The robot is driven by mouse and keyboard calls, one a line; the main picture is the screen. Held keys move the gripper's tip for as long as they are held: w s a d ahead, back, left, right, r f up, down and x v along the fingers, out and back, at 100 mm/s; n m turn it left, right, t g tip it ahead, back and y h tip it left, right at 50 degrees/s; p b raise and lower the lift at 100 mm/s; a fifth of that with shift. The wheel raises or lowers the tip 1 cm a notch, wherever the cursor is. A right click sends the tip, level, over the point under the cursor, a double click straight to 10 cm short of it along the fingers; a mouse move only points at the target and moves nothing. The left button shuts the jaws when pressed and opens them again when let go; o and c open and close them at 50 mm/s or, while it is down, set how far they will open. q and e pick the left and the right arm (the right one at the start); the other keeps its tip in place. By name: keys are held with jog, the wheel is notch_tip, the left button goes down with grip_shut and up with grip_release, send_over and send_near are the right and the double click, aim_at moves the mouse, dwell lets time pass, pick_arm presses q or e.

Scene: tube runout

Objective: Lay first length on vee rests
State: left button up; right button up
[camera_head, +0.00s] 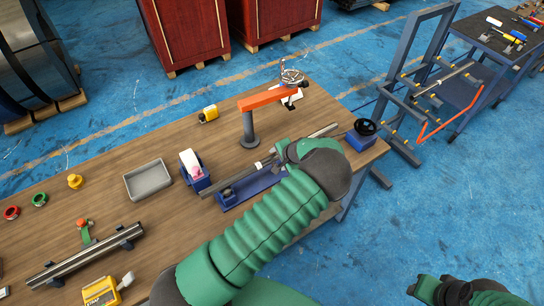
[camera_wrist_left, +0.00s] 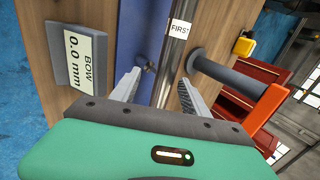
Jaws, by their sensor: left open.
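The first length is a grey metal tube (camera_head: 323,131) lying along a blue vee-rest base (camera_head: 252,186) on the wooden bench. In the left wrist view the tube (camera_wrist_left: 166,75) carries a "FIRST" tag (camera_wrist_left: 178,30), beside the blue base (camera_wrist_left: 120,35). My left gripper (camera_head: 274,160) is over the tube's middle. Its fingers (camera_wrist_left: 157,92) are open, one on each side of the tube. My arm hides part of the tube and base, so its seating in the vees is unclear. My right gripper (camera_head: 421,289) is low at the right, away from the bench.
An orange-armed post (camera_head: 249,130) stands just behind the tube. A blue unit with a black wheel (camera_head: 363,128) is at the right end. Another tube (camera_head: 85,257) rests at left near a grey tray (camera_head: 148,181).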

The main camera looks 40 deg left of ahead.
pick_arm(q)
jog(key=shift+w+a+f, duration=0.2)
jog(key=shift+a+f, duration=0.05)
jog(key=shift+w+a+f, duration=0.15)
jog(key=shift+a+f, duration=0.05)
jog(key=shift+w+a+f, duration=0.1)
jog(key=shift+a, duration=0.15)
jog(key=shift+c, duration=0.9)
jog(key=shift+a, duration=0.2)
jog(key=shift+c, duration=1.3)
jog(key=shift+a, duration=0.15)
jog(key=shift+c, duration=1.1)
jog(key=shift+s, duration=0.25)
jog(key=shift+c, duration=2.5)
jog(key=shift+w+d, duration=0.15)
jog(key=shift+d, duration=0.3)
grip_shut()
pick_arm(e)
jog(key=shift+w+a+f, duration=0.1)
jog(key=shift+w+a, duration=0.3)
jog(key=shift+w, duration=0.05)
